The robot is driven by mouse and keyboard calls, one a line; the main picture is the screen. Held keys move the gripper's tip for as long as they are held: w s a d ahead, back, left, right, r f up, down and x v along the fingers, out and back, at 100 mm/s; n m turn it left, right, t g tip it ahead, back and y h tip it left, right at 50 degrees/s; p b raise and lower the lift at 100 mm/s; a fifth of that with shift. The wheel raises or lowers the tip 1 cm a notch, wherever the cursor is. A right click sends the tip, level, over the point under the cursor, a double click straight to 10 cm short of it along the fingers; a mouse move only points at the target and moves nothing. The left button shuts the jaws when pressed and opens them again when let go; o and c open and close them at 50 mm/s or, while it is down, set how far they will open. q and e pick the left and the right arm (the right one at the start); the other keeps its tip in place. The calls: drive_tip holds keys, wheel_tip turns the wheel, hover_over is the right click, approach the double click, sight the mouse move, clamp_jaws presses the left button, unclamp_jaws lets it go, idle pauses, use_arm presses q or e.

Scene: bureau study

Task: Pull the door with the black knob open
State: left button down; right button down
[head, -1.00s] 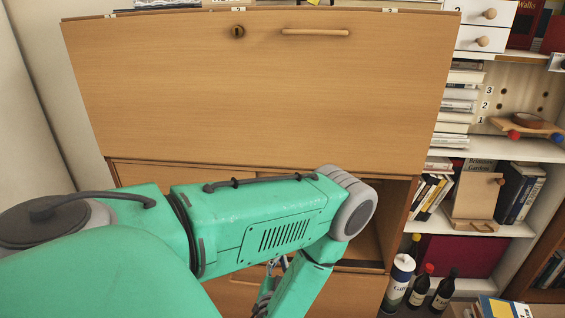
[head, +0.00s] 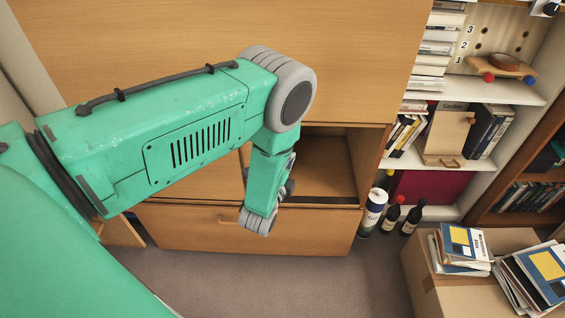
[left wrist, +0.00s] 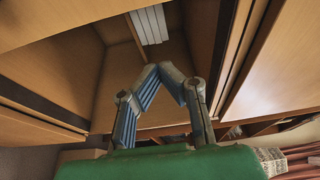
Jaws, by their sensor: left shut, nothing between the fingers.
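A wooden bureau fills the head view; its large upper front panel (head: 350,60) is closed. Below it, the right-hand compartment (head: 325,165) is open and looks empty in the head view. I cannot make out a door with a black knob on the bureau; my left arm covers much of the lower front. My left gripper (left wrist: 160,72) is shut and empty, its blue-grey fingers pointing into an open wooden compartment in the left wrist view. In the head view, the gripper is mostly hidden behind my wrist, in front of the compartment's left side. My right gripper is not in view.
A drawer (head: 310,230) with a wooden handle lies below the compartment. Bottles (head: 391,214) stand right of the bureau. A cardboard box (head: 425,280) with books is at lower right, before the bookshelf (head: 500,90). Carpet (head: 270,285) in front is clear.

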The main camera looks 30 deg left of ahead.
use_arm(q)
drive_tip(key=shift+w+a+b, duration=0.15)
drive_tip(key=shift+w+a, duration=0.4)
drive_tip(key=shift+a, duration=0.25)
drive_tip(key=shift+w+a+b, duration=0.1)
drive_tip(key=shift+w+a, duration=0.5)
drive_tip(key=shift+a, duration=0.25)
drive_tip(key=shift+w+a+b, duration=0.15)
drive_tip(key=shift+w+a, duration=0.4)
drive_tip(key=shift+a, duration=0.25)
drive_tip(key=s+a, duration=0.1)
drive_tip(key=a, duration=0.2)
drive_tip(key=s+a, duration=0.1)
drive_tip(key=shift+s+a+f+p, duration=0.1)
drive_tip(key=shift+s+a+p, duration=0.1)
drive_tip(key=shift+s+p, duration=0.2)
drive_tip(key=shift+w, duration=0.15)
